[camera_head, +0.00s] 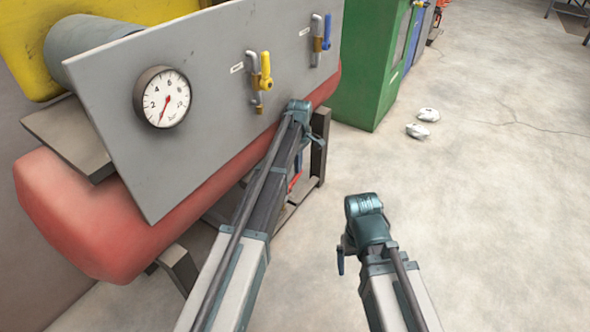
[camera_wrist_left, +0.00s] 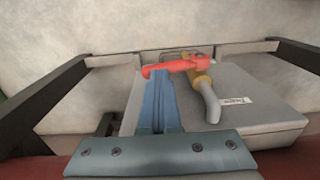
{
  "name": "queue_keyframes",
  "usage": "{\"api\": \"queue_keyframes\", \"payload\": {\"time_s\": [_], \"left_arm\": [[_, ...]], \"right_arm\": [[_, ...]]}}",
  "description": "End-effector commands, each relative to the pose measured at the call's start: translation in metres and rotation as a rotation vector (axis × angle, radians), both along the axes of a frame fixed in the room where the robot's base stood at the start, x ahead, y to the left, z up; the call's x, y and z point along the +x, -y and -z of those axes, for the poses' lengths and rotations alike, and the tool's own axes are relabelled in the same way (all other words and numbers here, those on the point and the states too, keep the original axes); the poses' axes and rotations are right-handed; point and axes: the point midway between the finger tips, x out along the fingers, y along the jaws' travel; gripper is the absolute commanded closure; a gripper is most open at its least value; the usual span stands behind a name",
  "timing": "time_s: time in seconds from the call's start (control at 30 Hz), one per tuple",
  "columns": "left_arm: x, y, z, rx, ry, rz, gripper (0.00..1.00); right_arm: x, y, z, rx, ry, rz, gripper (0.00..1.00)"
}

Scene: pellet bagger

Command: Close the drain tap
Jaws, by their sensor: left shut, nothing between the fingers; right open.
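The drain tap shows in the left wrist view, with a red lever handle (camera_wrist_left: 183,66), a brass body (camera_wrist_left: 202,80) and a grey bent spout (camera_wrist_left: 209,104). The lever lies crosswise, its free end to the left. My left gripper (camera_wrist_left: 158,76) is shut and empty, its blue fingertips at the lever's free end; I cannot tell if they touch. In the head view, my left arm hides most of the tap; a bit of red (camera_head: 294,181) shows below the left gripper (camera_head: 298,162). My right gripper (camera_head: 341,264) is open, low and apart; its fingers are mostly hidden.
A grey panel (camera_head: 210,90) carries a gauge (camera_head: 163,97), a yellow-handled valve (camera_head: 264,75) and a blue-handled valve (camera_head: 325,35). A red tank (camera_head: 90,215) runs below it. A green cabinet (camera_head: 365,70) stands behind. Floor at right is clear except two white bags (camera_head: 428,115).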

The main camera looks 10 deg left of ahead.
Motion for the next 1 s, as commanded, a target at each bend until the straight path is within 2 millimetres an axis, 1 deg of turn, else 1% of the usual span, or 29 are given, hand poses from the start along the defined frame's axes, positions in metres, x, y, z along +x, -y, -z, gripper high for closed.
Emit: {"api": "queue_keyframes", "payload": {"time_s": [0.03,0.4,0.7,1.0], "left_arm": [[0.005,0.001,0.006,0.000,0.000,0.000,1.00],[0.017,0.006,0.025,0.000,0.001,0.000,1.00],[0.021,0.008,0.033,-0.001,0.002,0.000,1.00],[0.023,0.009,0.035,-0.003,0.004,0.000,1.00]], "right_arm": [[0.000,0.000,0.006,0.000,0.000,0.001,0.07],[0.000,0.000,0.025,0.001,0.002,0.000,0.07],[0.000,0.000,0.033,0.001,0.002,0.000,0.07],[0.001,0.000,0.035,0.001,0.002,0.000,0.07]]}}
